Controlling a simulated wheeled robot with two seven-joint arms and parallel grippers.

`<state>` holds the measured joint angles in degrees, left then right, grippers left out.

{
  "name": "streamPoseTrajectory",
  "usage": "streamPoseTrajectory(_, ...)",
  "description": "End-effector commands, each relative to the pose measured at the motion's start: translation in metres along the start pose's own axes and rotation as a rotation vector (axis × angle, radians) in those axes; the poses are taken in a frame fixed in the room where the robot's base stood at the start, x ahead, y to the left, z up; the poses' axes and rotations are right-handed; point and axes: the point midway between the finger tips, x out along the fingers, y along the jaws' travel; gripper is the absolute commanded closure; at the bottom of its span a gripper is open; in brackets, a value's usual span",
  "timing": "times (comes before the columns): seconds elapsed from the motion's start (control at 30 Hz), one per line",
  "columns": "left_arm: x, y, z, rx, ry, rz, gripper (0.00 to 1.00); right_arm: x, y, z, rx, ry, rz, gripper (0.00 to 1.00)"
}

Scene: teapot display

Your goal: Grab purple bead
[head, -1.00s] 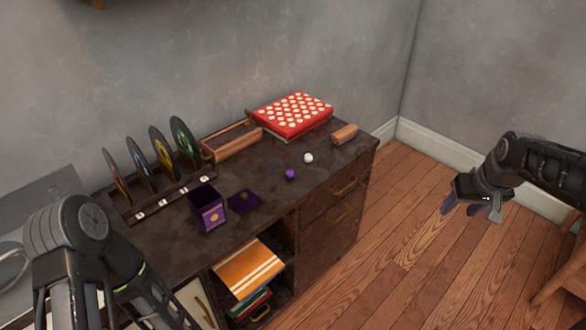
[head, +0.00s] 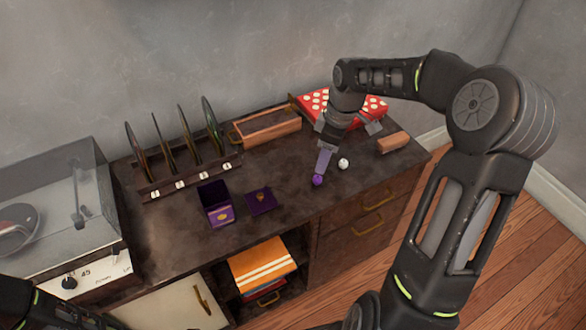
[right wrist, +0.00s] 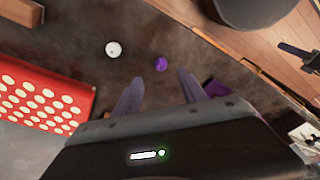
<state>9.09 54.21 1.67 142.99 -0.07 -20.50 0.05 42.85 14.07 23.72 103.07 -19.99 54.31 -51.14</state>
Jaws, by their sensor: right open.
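The purple bead (head: 317,180) lies on the dark wooden cabinet top, near its front edge. In the right wrist view the purple bead (right wrist: 160,64) is just beyond my fingertips, roughly midway between them and not gripped. My right gripper (head: 342,150) is open and empty, reaching down over the cabinet; in the head view one finger appears right beside the bead. The right wrist view shows both fingers apart (right wrist: 160,83). My left arm shows only at the lower left corner; its gripper is out of view.
A white bead (head: 344,163) lies close to the purple one. An open purple box (head: 217,210) and a purple lid (head: 260,201) stand to the left. A red dotted box (head: 313,101), a wooden tray (head: 266,130), a record rack (head: 187,184) and a turntable (head: 70,215) occupy the top.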

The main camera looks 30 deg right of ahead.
Motion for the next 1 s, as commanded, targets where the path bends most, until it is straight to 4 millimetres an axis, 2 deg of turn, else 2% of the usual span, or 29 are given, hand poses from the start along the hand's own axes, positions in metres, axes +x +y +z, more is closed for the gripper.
streamPoseTrajectory(0.2,0.0,0.0,0.0,0.0,0.0,0.0,1.0,0.0,-0.002,0.003,-0.098,-0.01,-0.01,0.51)
streamPoseTrajectory(0.53,0.0,0.0,0.0,0.0,0.0,0.0,1.0,0.0,-0.002,0.003,-0.112,-0.009,-0.01,0.51)
streamPoseTrajectory(0.8,0.0,0.0,0.0,0.0,0.0,0.0,1.0,0.023,-0.003,0.003,-0.111,-0.01,-0.013,0.51)
streamPoseTrajectory(1.0,0.0,0.0,0.0,0.0,0.0,0.0,1.0,0.026,-0.002,0.003,-0.11,-0.009,-0.009,0.51)
